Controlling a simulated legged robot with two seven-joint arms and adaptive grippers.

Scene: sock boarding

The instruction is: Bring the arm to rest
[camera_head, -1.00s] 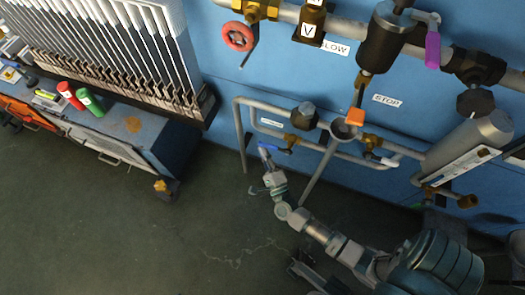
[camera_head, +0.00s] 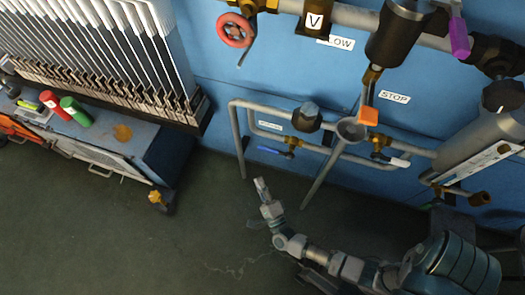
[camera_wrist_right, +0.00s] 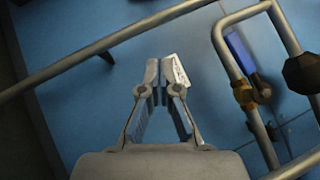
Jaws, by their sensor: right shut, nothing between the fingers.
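My right gripper (camera_head: 260,184) is at the end of my right arm, which comes in from the lower right in the head view. It hangs in free air over the dark floor, below and in front of the pipework, and touches nothing that I can see. In the right wrist view the two fingers (camera_wrist_right: 161,68) are together at the tips with nothing between them. My left gripper is not in view.
A blue-handled valve (camera_head: 270,150) sits on the pipe frame (camera_head: 236,135) just above the gripper; its blue handle shows right of the fingers in the wrist view (camera_wrist_right: 240,52). A bench with a rack (camera_head: 150,150) stands left. Open floor (camera_head: 110,235) lies lower left.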

